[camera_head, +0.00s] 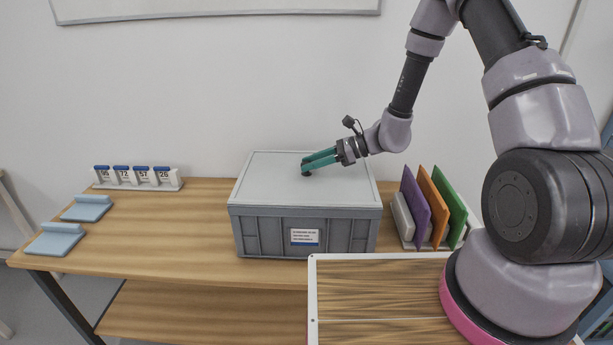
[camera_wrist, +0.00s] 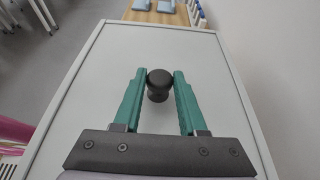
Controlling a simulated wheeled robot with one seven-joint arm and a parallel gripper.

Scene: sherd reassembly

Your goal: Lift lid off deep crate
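The deep crate (camera_head: 270,232) is a grey box with a white label, standing on the wooden table. Its light grey lid (camera_head: 270,180) lies flat on top, and it fills much of the wrist view (camera_wrist: 115,60). A round black knob (camera_wrist: 158,84) stands up from the lid. My gripper (camera_head: 305,165) reaches in from the right over the lid.
To the right of the crate a rack holds purple, orange and green panels (camera_head: 437,205). A numbered row of white blocks (camera_head: 135,178) and two blue holders (camera_head: 87,208) are at the left. A white-edged wooden tray (camera_head: 380,300) is in front. Bare tabletop (camera_head: 170,230) lies left of the crate.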

